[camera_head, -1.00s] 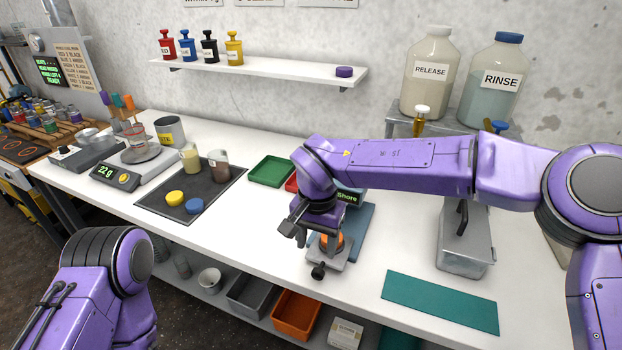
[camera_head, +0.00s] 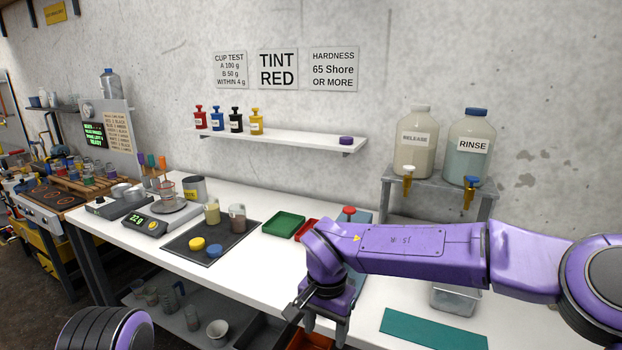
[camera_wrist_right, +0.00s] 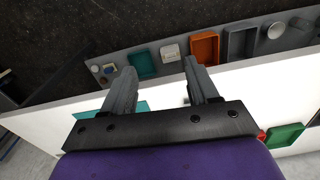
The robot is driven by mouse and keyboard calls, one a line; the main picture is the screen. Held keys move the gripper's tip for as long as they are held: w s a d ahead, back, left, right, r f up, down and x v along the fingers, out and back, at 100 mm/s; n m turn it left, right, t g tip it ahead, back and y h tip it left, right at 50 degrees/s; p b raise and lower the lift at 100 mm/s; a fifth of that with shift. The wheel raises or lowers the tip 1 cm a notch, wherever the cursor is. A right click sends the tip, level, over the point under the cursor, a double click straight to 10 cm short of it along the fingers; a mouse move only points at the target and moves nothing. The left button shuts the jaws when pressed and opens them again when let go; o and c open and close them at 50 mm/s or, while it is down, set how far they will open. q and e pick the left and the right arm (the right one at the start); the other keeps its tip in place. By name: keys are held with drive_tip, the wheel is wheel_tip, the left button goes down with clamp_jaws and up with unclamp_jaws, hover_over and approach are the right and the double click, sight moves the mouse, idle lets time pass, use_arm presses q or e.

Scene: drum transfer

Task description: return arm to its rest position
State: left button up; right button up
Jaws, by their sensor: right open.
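My right arm is purple and reaches in from the right across the white table (camera_head: 382,285) in the head view. Its right gripper (camera_head: 322,318) hangs at the table's front edge, left of the teal mat. In the right wrist view, the right gripper (camera_wrist_right: 163,85) has its two grey fingers apart with nothing between them. Behind the fingers are the white table top and the lower shelf. Of my left arm only a purple and dark rounded link shows at the bottom left of the head view. My left gripper is outside both views.
A teal mat (camera_head: 433,329) lies right of the right gripper. A green tray (camera_head: 284,224) and a dark mat (camera_head: 211,241) with cups and lids lie to the left. Release (camera_head: 412,148) and rinse (camera_head: 469,151) jugs stand on a grey stand behind the arm. An orange bin (camera_wrist_right: 205,48) sits on the lower shelf.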

drive_tip(key=d+f+m+t+h+b, duration=0.1)
drive_tip(key=d+f+m+t+h, duration=0.2)
drive_tip(key=d+f, duration=0.55)
drive_tip(key=d+f+m+t+h, duration=0.25)
drive_tip(key=d+f+t, duration=0.2)
drive_tip(key=f, duration=0.75)
use_arm(q)
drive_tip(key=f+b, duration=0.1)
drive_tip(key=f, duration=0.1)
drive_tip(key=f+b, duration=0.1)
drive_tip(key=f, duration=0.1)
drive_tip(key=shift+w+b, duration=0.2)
drive_tip(key=shift+b, duration=0.2)
use_arm(e)
drive_tip(key=s+d+f+n+g, duration=0.1)
drive_tip(key=s+d+f, duration=0.3)
drive_tip(key=s, duration=0.5)
drive_tip(key=s+d+f+n+g+y, duration=0.1)
drive_tip(key=s+d+f, duration=0.4)
drive_tip(key=s, duration=0.5)
drive_tip(key=s+d+f+n+g+y, duration=0.1)
drive_tip(key=s+d+f+n+g, duration=0.1)
drive_tip(key=s+d+f, duration=0.3)
drive_tip(key=s, duration=0.4)
drive_tip(key=shift+s+d+f+n, duration=0.2)
drive_tip(key=shift+s+f+n, duration=0.1)
drive_tip(key=shift+f+n, duration=0.05)
